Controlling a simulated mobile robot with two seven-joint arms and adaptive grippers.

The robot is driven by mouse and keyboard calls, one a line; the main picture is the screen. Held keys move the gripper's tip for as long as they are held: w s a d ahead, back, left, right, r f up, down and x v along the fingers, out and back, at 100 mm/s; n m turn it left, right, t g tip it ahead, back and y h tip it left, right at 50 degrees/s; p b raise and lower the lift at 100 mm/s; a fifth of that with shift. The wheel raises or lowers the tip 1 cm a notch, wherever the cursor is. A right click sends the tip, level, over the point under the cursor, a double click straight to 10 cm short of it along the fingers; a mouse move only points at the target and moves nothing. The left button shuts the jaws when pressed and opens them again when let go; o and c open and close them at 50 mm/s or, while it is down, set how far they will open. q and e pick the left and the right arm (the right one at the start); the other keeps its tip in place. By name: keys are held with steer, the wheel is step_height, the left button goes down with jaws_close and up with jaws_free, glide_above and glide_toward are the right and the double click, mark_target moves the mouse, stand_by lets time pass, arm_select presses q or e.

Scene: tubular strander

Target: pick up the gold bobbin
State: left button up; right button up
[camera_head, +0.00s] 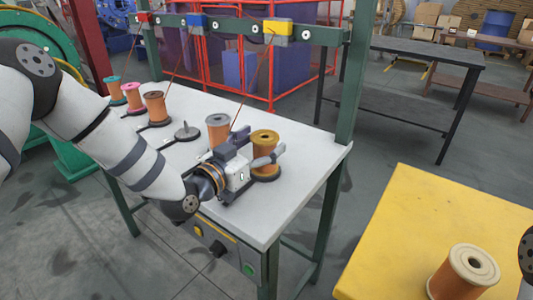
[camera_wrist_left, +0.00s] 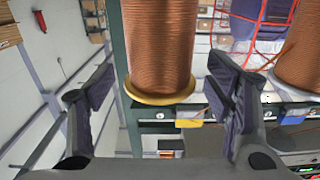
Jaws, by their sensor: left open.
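The gold bobbin (camera_head: 264,137), wound with copper wire and with gold flanges, stands upright on a dark round holder near the right end of the white table (camera_head: 300,165). My left gripper (camera_head: 257,152) is open at the bobbin's near side, its fingers pointing toward it. In the left wrist view, the bobbin (camera_wrist_left: 160,45) rises between the two spread fingers of the left gripper (camera_wrist_left: 163,88), with a gap visible on each side. Its gold flange (camera_wrist_left: 160,95) shows there at the lower end of the wire. My right gripper is not in view.
A grey bobbin (camera_head: 217,130) stands just left of the gold one. Brown (camera_head: 156,106), pink (camera_head: 133,97) and teal (camera_head: 115,89) bobbins stand farther left, beside an empty spindle (camera_head: 187,133). A green post (camera_head: 355,75) rises behind. A cream-flanged bobbin (camera_head: 465,274) is on the yellow table (camera_head: 420,215).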

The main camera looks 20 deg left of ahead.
arm_select(q)
steer(key=shift+x, duration=0.9)
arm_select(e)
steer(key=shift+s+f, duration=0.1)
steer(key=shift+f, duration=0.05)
arm_select(q)
jaws_close()
steer(key=shift+r, duration=0.1)
steer(key=shift+r, duration=0.1)
